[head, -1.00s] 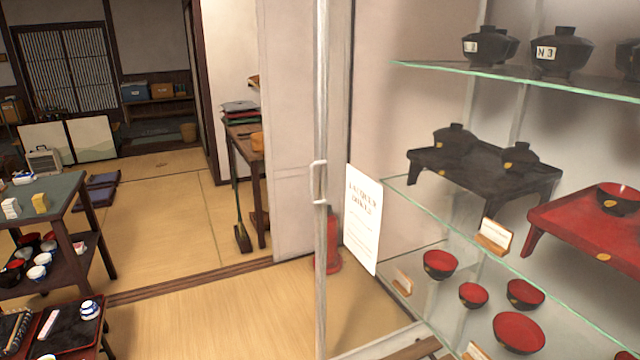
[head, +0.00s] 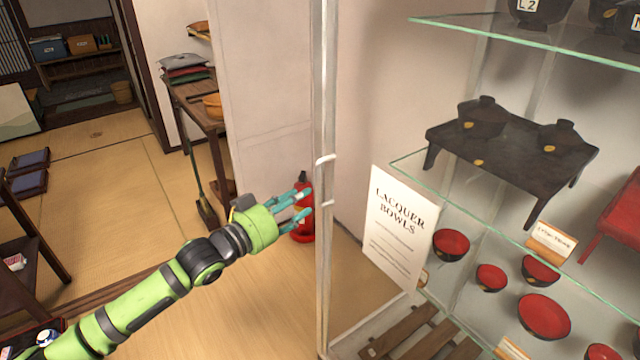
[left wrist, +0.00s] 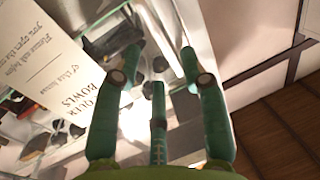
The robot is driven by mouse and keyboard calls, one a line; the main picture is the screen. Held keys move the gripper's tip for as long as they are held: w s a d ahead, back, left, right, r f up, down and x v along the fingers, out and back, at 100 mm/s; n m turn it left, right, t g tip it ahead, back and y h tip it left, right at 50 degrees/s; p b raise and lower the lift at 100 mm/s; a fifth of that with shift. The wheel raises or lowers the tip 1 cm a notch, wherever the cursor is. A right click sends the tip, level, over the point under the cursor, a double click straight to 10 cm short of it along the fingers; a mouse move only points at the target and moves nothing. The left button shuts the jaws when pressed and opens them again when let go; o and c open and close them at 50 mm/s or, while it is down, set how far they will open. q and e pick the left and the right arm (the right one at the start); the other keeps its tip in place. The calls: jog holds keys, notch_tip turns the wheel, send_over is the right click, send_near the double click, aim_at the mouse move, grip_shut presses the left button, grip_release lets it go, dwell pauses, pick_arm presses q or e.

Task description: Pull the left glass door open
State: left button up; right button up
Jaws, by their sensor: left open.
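The glass door's pale metal edge post (head: 323,265) stands upright in the middle of the head view, with a small pale handle (head: 325,160) on it. A white "Lacquer Bowls" sign (head: 394,228) shows right of the post. My left gripper (head: 306,204) is just left of the post, around the height of the handle's lower end. Its teal fingers are spread and empty, apart from the handle as far as I can tell. In the left wrist view, the open fingers (left wrist: 158,60) point toward a bright pale strip, and the sign shows at left. My right gripper is not in view.
Glass shelves (head: 520,35) hold dark lidded bowls, a black low table (head: 510,150) and several red bowls (head: 543,317). A red fire extinguisher (head: 302,225) stands on the floor behind my gripper. A wooden side table (head: 200,95) is at the wall. Open floor (head: 120,200) lies left.

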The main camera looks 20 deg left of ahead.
aim_at(319, 187)
pick_arm(q)
jog(key=x, duration=0.2)
jog(key=p+x, duration=0.1)
jog(key=x, duration=0.3)
jog(key=shift+w+d+r, duration=0.15)
jog(key=shift+r, duration=0.15)
jog(key=shift+w+d+p, duration=0.2)
jog(key=shift+w+p, duration=0.05)
jog(key=shift+p, duration=0.05)
jog(key=shift+f, duration=0.1)
jog(key=shift+c, duration=1.2)
grip_shut()
